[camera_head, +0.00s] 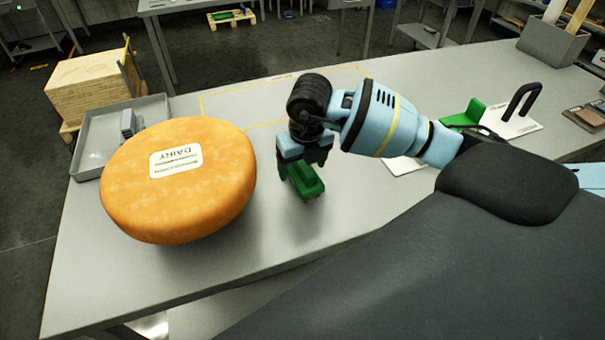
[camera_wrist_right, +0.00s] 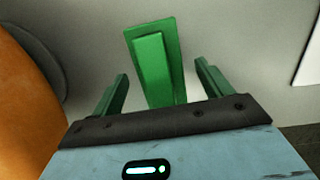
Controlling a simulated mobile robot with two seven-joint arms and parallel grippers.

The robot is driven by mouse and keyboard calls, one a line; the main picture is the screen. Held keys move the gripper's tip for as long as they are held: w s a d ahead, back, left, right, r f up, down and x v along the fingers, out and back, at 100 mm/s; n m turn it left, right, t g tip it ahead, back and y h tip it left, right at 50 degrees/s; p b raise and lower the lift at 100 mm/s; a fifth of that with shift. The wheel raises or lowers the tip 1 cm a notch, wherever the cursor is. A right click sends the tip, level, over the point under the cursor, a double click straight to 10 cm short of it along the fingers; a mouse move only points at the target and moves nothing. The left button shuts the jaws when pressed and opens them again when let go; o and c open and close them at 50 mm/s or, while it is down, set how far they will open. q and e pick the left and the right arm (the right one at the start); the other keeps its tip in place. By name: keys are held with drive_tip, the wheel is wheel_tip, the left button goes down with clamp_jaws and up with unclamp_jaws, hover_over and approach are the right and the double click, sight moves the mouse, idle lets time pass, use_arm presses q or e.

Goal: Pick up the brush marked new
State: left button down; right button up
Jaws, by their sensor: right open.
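A green block-like piece (camera_head: 305,182) is at my right gripper (camera_head: 303,158) in the head view, to the right of the cheese wheel. In the right wrist view the green piece (camera_wrist_right: 155,62) lies between and beyond the two green fingers of my open right gripper (camera_wrist_right: 160,85), with gaps on both sides. I cannot tell whether it is a brush, and no marking is readable on it. Another green piece (camera_head: 465,115) lies farther right, by a white board (camera_head: 512,126) with a black handle (camera_head: 522,98). My left gripper is not in view.
A large orange cheese wheel (camera_head: 215,195) labelled DAIRY stands close on the left. A grey tray (camera_head: 95,150) with a small grey item (camera_head: 127,124) is behind it. A white card (camera_head: 402,166) lies under my arm. The front of the table (camera_head: 290,245) is clear.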

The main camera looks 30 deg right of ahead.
sight(302, 164)
drive_tip(key=shift+c, duration=0.2)
drive_tip(key=c, duration=1.1)
drive_tip(key=shift+r, duration=0.1)
drive_tip(key=shift+r, duration=0.5)
drive_tip(key=shift+s+a+r, duration=0.2)
drive_tip(key=shift+s+r, duration=0.05)
drive_tip(key=shift+r, duration=0.4)
drive_tip(key=shift+s+a+r, duration=0.15)
drive_tip(key=shift+s+r, duration=0.1)
drive_tip(key=shift+r, duration=0.35)
drive_tip(key=s+a, duration=0.2)
drive_tip(key=s, duration=0.2)
drive_tip(key=s+a+r, duration=0.1)
drive_tip(key=s+a, duration=0.1)
drive_tip(key=s, duration=0.2)
drive_tip(key=s+a, duration=0.3)
drive_tip(key=s, duration=0.2)
drive_tip(key=shift+r, duration=0.2)
